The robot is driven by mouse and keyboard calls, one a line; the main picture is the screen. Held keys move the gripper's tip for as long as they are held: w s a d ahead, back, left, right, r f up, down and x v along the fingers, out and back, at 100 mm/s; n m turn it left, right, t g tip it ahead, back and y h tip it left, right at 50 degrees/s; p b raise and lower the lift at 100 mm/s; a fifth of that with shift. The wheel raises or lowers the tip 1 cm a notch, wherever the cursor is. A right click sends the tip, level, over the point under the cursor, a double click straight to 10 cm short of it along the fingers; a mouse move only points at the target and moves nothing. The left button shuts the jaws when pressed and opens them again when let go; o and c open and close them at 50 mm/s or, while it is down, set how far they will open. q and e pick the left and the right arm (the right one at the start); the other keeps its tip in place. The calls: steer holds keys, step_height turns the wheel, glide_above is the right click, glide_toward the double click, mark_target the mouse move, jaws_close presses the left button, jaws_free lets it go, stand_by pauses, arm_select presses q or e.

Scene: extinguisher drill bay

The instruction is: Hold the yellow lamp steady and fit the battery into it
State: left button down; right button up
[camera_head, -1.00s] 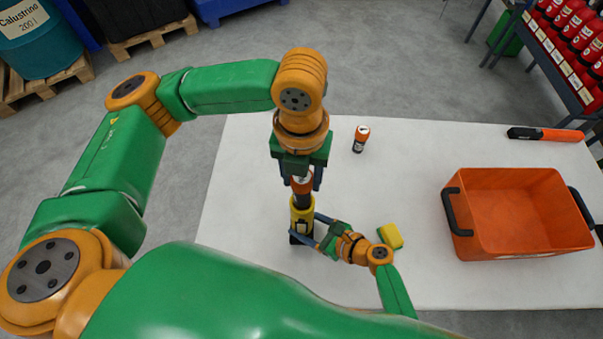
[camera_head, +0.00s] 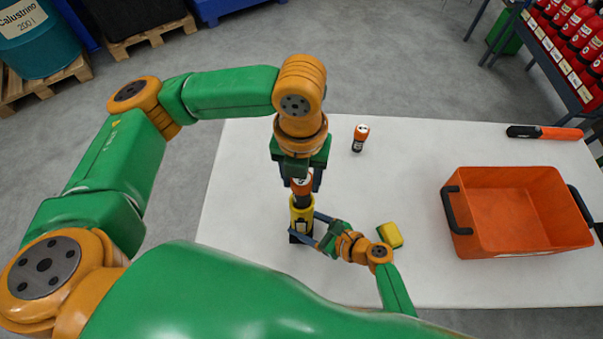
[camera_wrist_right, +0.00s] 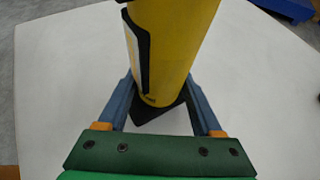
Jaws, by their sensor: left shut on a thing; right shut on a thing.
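The yellow lamp (camera_head: 302,215) stands upright on the white table, with a black foot; it also fills the top of the right wrist view (camera_wrist_right: 180,45). My right gripper (camera_head: 308,230) is shut on its body from the side, one finger on each side (camera_wrist_right: 158,95). My left gripper (camera_head: 301,184) points down from above and is shut on an orange and black battery (camera_head: 301,190). The battery is upright, in line with the lamp, its lower end at or inside the lamp's top. How deep it sits is hidden.
Another orange and black battery (camera_head: 360,138) stands behind, to the right. A yellow sponge-like block (camera_head: 390,235) lies beside my right gripper. An orange crate (camera_head: 458,215) with black handles stands at the right. A black and orange tool (camera_head: 545,133) lies at the back right edge.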

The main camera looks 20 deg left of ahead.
arm_select(q)
steer(key=shift+f, duration=3.15)
steer(key=shift+c, duration=1.1)
jaws_free()
step_height(320, 180, up, 12)
steer(key=shift+s+r, duration=0.1)
arm_select(e)
steer(key=o, duration=1)
